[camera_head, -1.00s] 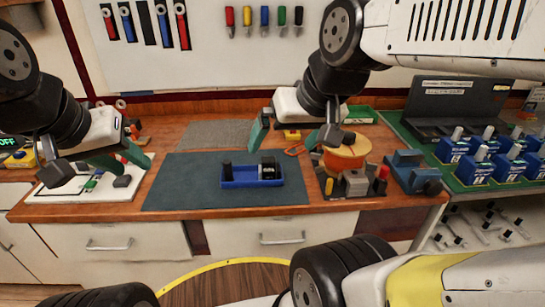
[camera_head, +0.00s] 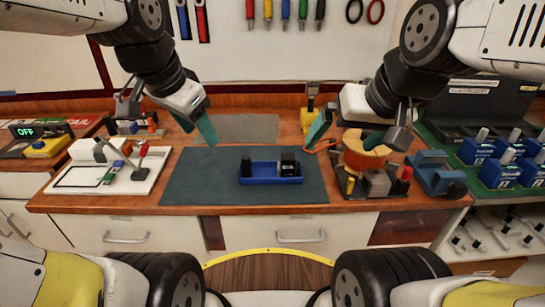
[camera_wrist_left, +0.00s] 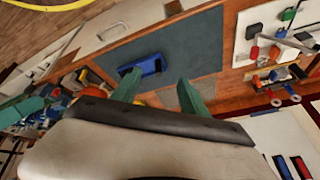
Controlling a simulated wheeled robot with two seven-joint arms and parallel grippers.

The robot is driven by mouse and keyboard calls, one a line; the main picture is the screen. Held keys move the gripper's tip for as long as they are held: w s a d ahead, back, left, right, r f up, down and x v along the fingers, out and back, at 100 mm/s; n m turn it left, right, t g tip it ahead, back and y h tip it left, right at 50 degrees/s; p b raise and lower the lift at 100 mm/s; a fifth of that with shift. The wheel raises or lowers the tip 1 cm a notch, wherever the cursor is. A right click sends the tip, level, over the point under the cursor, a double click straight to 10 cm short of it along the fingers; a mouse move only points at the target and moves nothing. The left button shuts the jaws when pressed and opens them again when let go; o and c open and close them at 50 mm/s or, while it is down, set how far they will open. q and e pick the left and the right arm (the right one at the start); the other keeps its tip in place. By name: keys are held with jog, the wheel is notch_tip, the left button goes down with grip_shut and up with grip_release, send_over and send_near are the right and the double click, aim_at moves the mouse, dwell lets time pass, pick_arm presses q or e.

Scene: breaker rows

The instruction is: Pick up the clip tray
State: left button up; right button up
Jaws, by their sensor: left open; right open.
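The clip tray, a small blue open tray (camera_head: 270,181), lies on the dark mat in the head view, with a black piece standing at each end. It also shows between the fingertips in the left wrist view (camera_wrist_left: 153,66), well beyond them. My left gripper (camera_head: 170,122) is open and empty, above and to the left of the tray, near the mat's back left corner; its teal fingers (camera_wrist_left: 160,90) show apart in the wrist view. My right gripper (camera_head: 358,133) is open above and to the right of the tray, in front of an orange spool. Neither gripper touches the tray.
The dark mat (camera_head: 200,190) is otherwise clear. A white board (camera_head: 100,180) with small parts lies at left. The orange spool (camera_head: 365,155) and a dark tool stand (camera_head: 375,185) are at right, beside a blue vise-like block (camera_head: 435,175). Several blue breakers (camera_head: 478,150) stand far right.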

pick_arm(q)
jog(key=w+d+f+m+g, duration=0.1)
jog(key=w+f+m+g, duration=0.1)
jog(key=w+m, duration=0.45)
jog(key=m+g+y, duration=0.2)
jog(key=m+g, duration=0.1)
jog(key=m, duration=1.6)
send_over(246, 157)
jog(key=f, duration=1.2)
jog(key=shift+s+a, duration=0.2)
jog(key=shift+s, duration=0.15)
jog(key=shift+w+d+f, duration=0.1)
jog(key=shift+f, duration=0.5)
notch_tip(246, 157, down, 7)
jog(key=shift+w+d, duration=0.15)
jog(key=shift+c, duration=0.4)
grip_shut()
